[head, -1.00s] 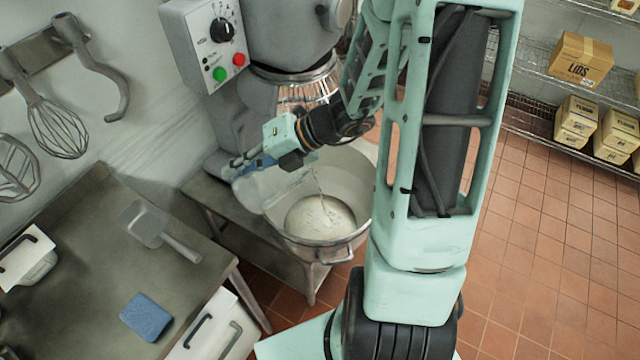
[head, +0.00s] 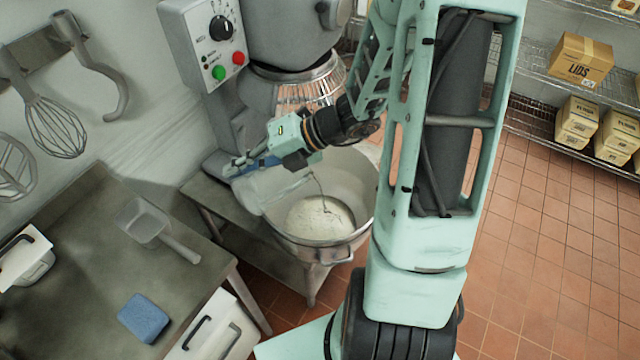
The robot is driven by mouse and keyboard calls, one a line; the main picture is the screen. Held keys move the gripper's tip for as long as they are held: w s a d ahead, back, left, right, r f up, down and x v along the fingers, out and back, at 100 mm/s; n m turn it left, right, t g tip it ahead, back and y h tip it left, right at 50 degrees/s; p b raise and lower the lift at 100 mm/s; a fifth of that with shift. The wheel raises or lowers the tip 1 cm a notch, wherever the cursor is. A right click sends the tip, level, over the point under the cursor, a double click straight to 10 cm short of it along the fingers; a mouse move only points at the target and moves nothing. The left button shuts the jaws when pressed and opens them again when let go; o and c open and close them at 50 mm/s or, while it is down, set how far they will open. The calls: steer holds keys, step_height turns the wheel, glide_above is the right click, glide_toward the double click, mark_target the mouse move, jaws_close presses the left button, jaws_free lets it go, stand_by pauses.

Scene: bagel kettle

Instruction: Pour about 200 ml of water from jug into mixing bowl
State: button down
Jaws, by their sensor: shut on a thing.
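The mixing bowl (head: 358,180) is a large metal bowl on a low stand under the mixer, with a pale, flour-like mass (head: 315,216) inside. My gripper (head: 243,164) is shut on the blue handle of the jug (head: 275,190), at the bowl's left side. The jug is clear and hard to make out against the bowl. It is tilted, with its mouth over the bowl. A thin stream of water (head: 321,192) falls from it onto the pale mass. The water level in the jug cannot be read.
The mixer (head: 285,35) with its wire guard (head: 305,88) stands close behind the bowl. A steel table (head: 75,260) at left holds a scoop (head: 150,225) and a blue sponge (head: 144,317). Whisks hang on the wall. Shelves with boxes (head: 580,60) are at far right; the floor before them is clear.

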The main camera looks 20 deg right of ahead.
steer(key=shift+d, duration=0.1)
stand_by(0.3)
steer(key=p, duration=0.1)
steer(key=a+r+h+p, duration=0.1)
steer(key=shift+s+a+n+p, duration=0.1)
steer(key=shift+a+n+p, duration=0.2)
steer(key=shift+p, duration=0.05)
steer(key=f+h, duration=0.1)
steer(key=a+f+h+b, duration=0.1)
steer(key=f, duration=0.1)
steer(key=a+f+h+b, duration=0.1)
steer(key=shift+f+n+h, duration=0.3)
steer(key=shift+f, duration=0.1)
stand_by(1.4)
steer(key=a+f+n+h+p, duration=0.1)
steer(key=a+f+h, duration=0.2)
steer(key=f+h, duration=0.2)
steer(key=shift+a+f+h, duration=0.15)
steer(key=shift+a+h, duration=0.25)
steer(key=shift+h, duration=0.5)
